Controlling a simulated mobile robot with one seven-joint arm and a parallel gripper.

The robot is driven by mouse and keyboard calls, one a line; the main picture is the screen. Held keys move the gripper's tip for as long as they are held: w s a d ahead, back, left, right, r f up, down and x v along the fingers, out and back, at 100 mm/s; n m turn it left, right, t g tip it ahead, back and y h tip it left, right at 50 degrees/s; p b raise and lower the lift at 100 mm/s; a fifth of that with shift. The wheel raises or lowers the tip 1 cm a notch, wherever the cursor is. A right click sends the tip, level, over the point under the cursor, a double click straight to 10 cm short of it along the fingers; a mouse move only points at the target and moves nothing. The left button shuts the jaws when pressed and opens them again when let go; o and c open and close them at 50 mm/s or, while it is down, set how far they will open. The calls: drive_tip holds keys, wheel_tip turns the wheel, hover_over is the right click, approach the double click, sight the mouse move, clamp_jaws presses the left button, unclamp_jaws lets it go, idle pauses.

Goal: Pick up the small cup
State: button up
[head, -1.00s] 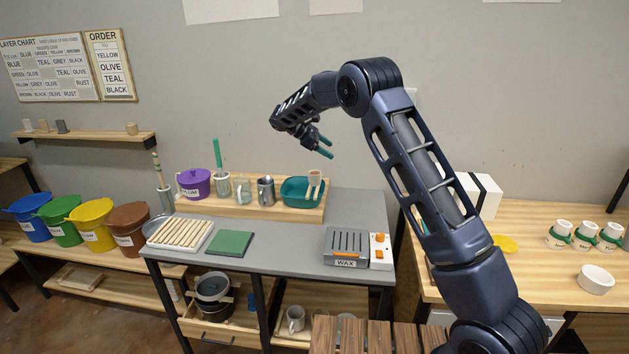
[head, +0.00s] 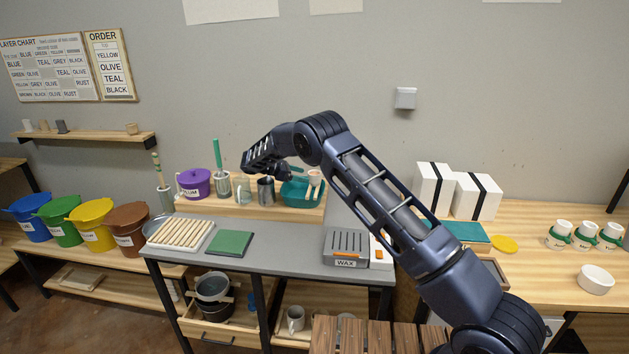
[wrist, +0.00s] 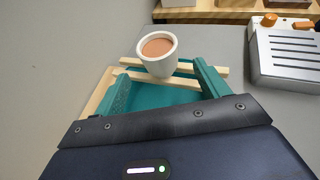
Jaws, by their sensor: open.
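The small cup (wrist: 157,54) is white outside with a brownish-orange inside. It stands upright on two pale wooden sticks (wrist: 213,69) laid across a teal basin (wrist: 165,94). In the head view the cup (head: 314,178) shows at the right end of the basin (head: 296,196), at the back of the grey table. My gripper (wrist: 161,72) is open and empty, its teal fingers pointing toward the cup. The cup lies around and just beyond the gap between the fingertips; contact cannot be told. In the head view my gripper (head: 281,172) is left of the cup, partly hidden by my arm.
A metal mug (head: 265,189), a glass jar (head: 242,189) and a purple bucket (head: 195,183) stand left of the basin. The wax heater (head: 346,248) is at the table's front right. A green pad (head: 229,243) and a rack of sticks (head: 180,234) lie front left.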

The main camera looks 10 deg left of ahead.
sight(314, 178)
drive_tip(key=shift+f+x, duration=0.15)
drive_tip(key=shift+x, duration=1.65)
drive_tip(key=shift+f+x, duration=0.2)
drive_tip(key=shift+x, duration=1.55)
drive_tip(key=shift+s+a, duration=0.1)
drive_tip(key=c, duration=1.1)
drive_tip(key=shift+c, duration=0.2)
drive_tip(key=shift+r, duration=0.2)
wheel_tip(314, 178, up, 19)
drive_tip(key=shift+r, duration=0.2)
drive_tip(key=shift+r, duration=0.15)
